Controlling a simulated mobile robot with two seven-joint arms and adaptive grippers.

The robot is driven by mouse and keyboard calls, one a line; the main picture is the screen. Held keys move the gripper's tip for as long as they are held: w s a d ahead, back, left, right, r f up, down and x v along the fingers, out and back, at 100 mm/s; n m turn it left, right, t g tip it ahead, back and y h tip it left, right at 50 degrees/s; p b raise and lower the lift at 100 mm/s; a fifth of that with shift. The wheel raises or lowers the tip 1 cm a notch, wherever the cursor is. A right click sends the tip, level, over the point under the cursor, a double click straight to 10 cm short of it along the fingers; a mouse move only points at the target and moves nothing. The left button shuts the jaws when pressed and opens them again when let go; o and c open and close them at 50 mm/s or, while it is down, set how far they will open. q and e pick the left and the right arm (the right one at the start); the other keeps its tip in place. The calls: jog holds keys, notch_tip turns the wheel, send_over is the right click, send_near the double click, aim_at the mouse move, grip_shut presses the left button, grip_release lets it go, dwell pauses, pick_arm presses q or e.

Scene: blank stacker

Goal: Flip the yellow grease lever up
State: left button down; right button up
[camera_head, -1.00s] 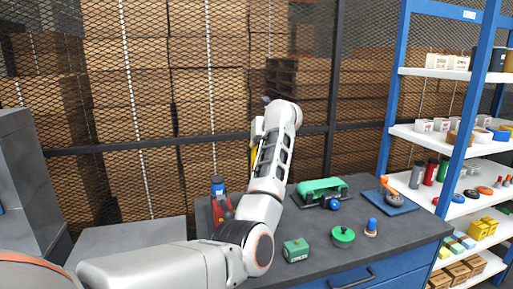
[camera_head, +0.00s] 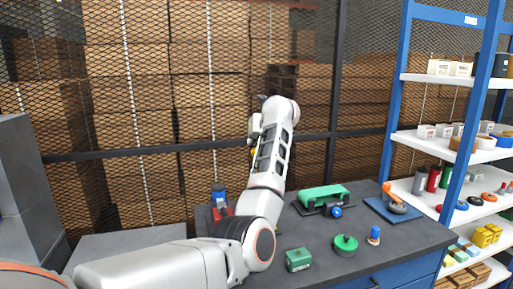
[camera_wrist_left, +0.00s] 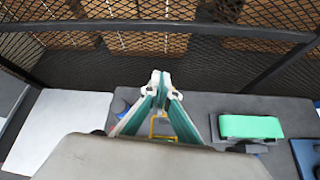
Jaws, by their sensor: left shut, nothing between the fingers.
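A small yellow piece (camera_head: 253,152), likely the lever, shows beside my left forearm in the head view, mostly hidden behind the arm. In the left wrist view a yellow frame-like part (camera_wrist_left: 160,127) shows below and between my fingers, at the back of the bench. My left gripper (camera_wrist_left: 160,78) is shut and empty, its fingertips together above that part. I cannot tell whether it touches the yellow part. In the head view my left arm hides the fingers. A red device with a blue top (camera_head: 219,200) stands left of the arm, partly covered. My right gripper is not in view.
On the dark bench (camera_head: 330,262) are a green-topped fixture (camera_head: 323,193), a green box (camera_head: 298,260), a green knob (camera_head: 345,244), a blue-capped piece (camera_head: 374,235) and a blue pad (camera_head: 390,212). A mesh fence (camera_head: 230,100) stands behind. A shelf (camera_head: 445,138) is at right.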

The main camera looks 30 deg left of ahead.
pick_arm(q)
notch_tip(320, 180, up, 8)
jog(key=d, duration=0.2)
jog(key=shift+s, duration=0.15)
dwell(0.4)
